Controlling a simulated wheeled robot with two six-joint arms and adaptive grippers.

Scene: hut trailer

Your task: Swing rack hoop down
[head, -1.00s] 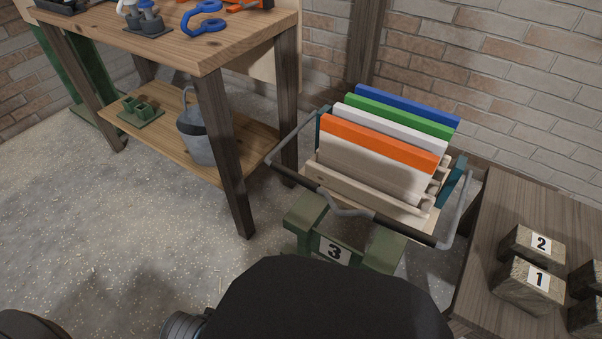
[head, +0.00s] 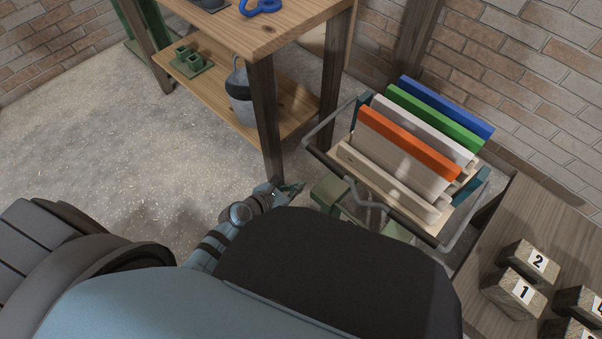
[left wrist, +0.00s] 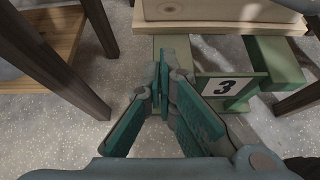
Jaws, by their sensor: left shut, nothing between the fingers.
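The rack hoop (head: 395,211) is a grey tube with a dark front bar and a bent middle grip. Its bar runs along the front of the wooden rack (head: 382,181), low, with its side arms reaching up to teal brackets at both ends. My left gripper (head: 292,190) is shut and empty, left of and apart from the hoop, beside the workbench's front leg. In the left wrist view my left gripper (left wrist: 160,75) points at the green stand (left wrist: 180,50) under the rack; I cannot make out the hoop there. My right gripper is out of view.
Orange, white, green and blue-edged boards stand in the rack. A workbench (head: 262,32) with a bucket (head: 240,98) on its shelf is at the left. A dark table (head: 545,220) with numbered blocks is at the right. A brick wall stands behind. Floor at left is clear.

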